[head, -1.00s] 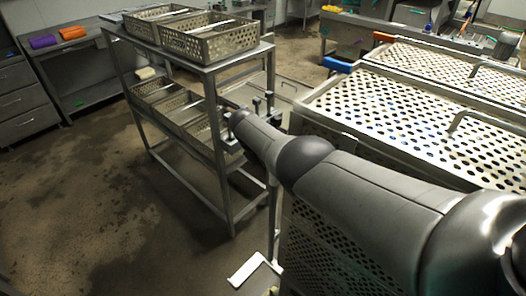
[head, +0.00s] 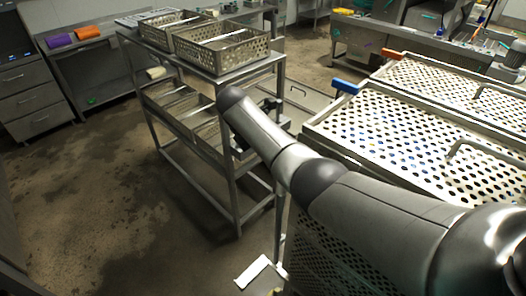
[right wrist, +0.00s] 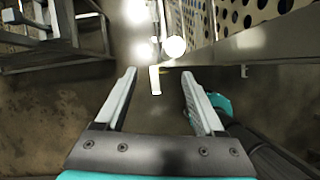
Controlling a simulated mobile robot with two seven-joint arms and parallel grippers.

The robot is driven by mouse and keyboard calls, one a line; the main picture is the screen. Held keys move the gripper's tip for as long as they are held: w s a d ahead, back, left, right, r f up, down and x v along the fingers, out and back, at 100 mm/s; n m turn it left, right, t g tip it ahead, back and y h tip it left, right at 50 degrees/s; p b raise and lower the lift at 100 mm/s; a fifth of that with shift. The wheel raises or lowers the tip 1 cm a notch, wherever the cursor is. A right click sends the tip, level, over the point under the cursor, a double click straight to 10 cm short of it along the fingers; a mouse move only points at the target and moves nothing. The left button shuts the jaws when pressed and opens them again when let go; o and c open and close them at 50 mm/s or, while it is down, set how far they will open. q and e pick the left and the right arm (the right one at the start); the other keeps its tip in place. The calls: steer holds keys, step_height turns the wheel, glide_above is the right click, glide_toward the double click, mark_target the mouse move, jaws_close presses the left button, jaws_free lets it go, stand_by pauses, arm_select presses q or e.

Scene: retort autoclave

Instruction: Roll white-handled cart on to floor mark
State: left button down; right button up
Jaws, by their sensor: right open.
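Perforated-top carts stand at the right in the head view: the near one (head: 420,125) and one behind it (head: 450,80). A blue handle (head: 346,87) and an orange-red handle (head: 394,54) show at their left corners. No white handle is clear in the head view. In the right wrist view a bright white round end (right wrist: 173,47) shows beside perforated panels, beyond my fingertips; it may be the white handle. A white angled floor mark (head: 253,272) lies near the cart's foot. My right gripper (right wrist: 160,76) is open and empty, mostly hidden behind my arm in the head view.
A metal rack (head: 232,200) with perforated baskets (head: 225,50) stands left of the carts, close to my right arm. A shelf bench with purple and orange rolls (head: 87,32) is at the far left. Stained floor (head: 100,200) at left is open.

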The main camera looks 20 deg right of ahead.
steer(key=shift+v, duration=0.8)
